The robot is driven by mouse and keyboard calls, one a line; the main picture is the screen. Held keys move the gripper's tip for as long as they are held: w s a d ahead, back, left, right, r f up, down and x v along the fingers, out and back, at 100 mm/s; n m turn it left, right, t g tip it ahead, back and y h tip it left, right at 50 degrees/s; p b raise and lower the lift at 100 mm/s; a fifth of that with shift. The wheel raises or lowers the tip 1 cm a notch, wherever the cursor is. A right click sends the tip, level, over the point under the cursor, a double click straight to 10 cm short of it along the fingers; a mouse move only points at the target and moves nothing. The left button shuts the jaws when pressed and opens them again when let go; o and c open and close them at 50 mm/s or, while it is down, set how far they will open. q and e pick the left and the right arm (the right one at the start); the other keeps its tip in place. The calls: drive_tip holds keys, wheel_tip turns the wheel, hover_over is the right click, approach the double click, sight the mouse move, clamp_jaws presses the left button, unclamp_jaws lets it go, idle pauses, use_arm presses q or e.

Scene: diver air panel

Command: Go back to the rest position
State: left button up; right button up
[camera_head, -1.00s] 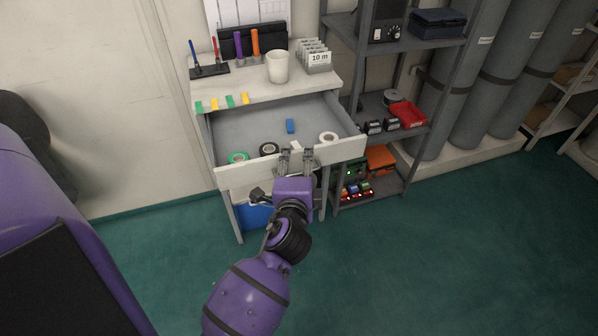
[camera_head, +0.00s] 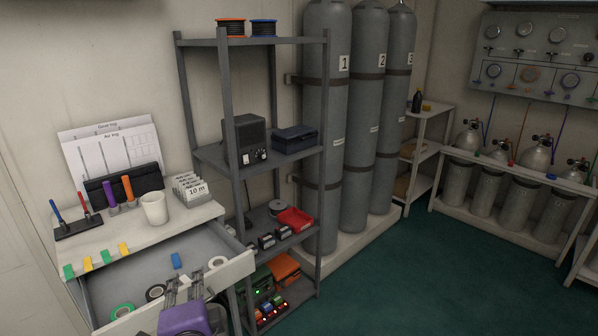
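My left gripper (camera_head: 185,287) shows at the bottom of the head view, at the front of the open drawer (camera_head: 236,270). Its two fingers are apart, with nothing visibly held between them. I cannot tell whether they touch the drawer front. The purple gripper body is cut by the lower picture edge. My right gripper is not in view.
The drawer holds a green tape roll (camera_head: 122,311), a black roll (camera_head: 155,292), a white roll (camera_head: 217,262) and a blue block (camera_head: 176,260). A white cup (camera_head: 154,208) stands above. A grey shelf rack (camera_head: 325,150) is beside it. Green floor (camera_head: 420,270) is clear at right.

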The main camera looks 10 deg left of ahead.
use_arm(q)
drive_tip(key=s+d+f+n+g+h+p, duration=0.2)
drive_tip(key=s+d+f+n+h+p, duration=0.35)
drive_tip(key=s+d+f, duration=0.55)
drive_tip(key=s+f+n+g+h+p, duration=0.1)
drive_tip(key=s+f, duration=0.3)
drive_tip(key=s, duration=0.8)
drive_tip(key=s+a+f+n+g+h+p, duration=0.1)
drive_tip(key=s+f+n+p, duration=0.3)
drive_tip(key=s, duration=0.9)
drive_tip(key=shift+a+f+g, duration=0.15)
drive_tip(key=shift+g, duration=0.75)
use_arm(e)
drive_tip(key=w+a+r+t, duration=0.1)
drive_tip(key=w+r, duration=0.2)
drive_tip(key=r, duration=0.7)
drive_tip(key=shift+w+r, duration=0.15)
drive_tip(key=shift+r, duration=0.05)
use_arm(q)
drive_tip(key=shift+n, duration=0.25)
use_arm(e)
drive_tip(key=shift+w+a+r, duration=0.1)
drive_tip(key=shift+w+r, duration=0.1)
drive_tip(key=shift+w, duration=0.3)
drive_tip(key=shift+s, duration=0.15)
